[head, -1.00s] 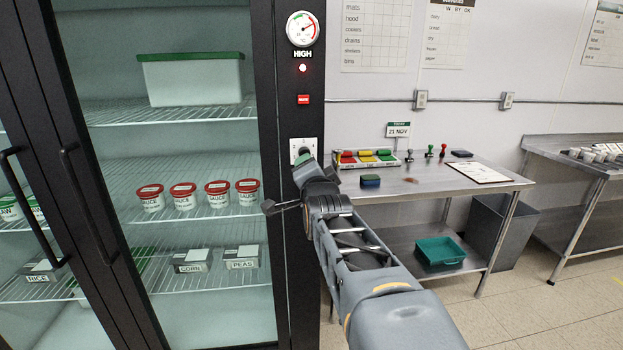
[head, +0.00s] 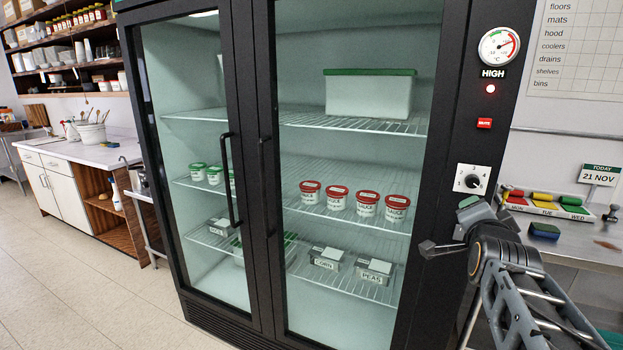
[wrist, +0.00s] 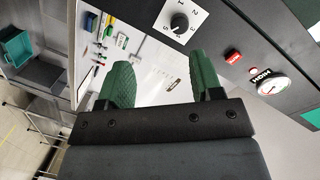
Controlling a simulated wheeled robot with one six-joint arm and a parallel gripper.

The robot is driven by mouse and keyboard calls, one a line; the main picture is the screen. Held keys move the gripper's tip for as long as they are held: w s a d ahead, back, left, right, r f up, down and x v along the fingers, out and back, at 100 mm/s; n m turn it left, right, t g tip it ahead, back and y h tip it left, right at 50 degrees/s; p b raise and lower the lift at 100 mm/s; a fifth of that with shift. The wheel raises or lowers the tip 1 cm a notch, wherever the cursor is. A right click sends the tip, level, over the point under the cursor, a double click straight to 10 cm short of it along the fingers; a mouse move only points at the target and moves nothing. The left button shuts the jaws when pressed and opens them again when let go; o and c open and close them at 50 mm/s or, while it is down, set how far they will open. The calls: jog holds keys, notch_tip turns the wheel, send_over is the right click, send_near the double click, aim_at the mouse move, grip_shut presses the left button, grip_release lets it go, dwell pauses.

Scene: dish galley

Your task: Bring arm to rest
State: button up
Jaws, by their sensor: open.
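My gripper (head: 467,208) is at the right edge of the fridge front, just below the dial knob (head: 472,181) in the head view. In the wrist view my gripper (wrist: 158,72) has its two green fingers spread wide, with nothing between them. The dial (wrist: 180,22) lies beyond and above the fingertips there, apart from them. My arm reaches in from the lower right of the head view, bent at the wrist.
The two-door fridge (head: 258,200) is closed. Its gauge (head: 499,47) reads in the red, with a red lamp (head: 490,89) lit above a red mute button (head: 485,123). Open floor (head: 85,280) lies at left.

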jog(key=s+a+f+n+g+y+p, duration=0.1)
jog(key=s+a+f+n+g+y, duration=0.1)
jog(key=a+f+n+g, duration=0.3)
jog(key=s+a+f+n+g+y+p, duration=0.2)
jog(key=s+a+f+n+y, duration=0.1)
jog(key=f, duration=0.5)
jog(key=s+a+f+n+g+y+p, duration=0.1)
jog(key=s+a+n+g+p, duration=0.1)
jog(key=a, duration=0.4)
jog(key=s+a+f+n+g+y+p, duration=0.1)
jog(key=s+a+n+g+p, duration=0.1)
jog(key=s+a+n, duration=0.3)
jog(key=shift+s+a+n+y+p, duration=0.15)
jog(key=shift+a+n+y+p, duration=0.2)
jog(key=shift+a+n, duration=0.25)
jog(key=shift+d+f, duration=0.1)
jog(key=shift+c, duration=0.2)
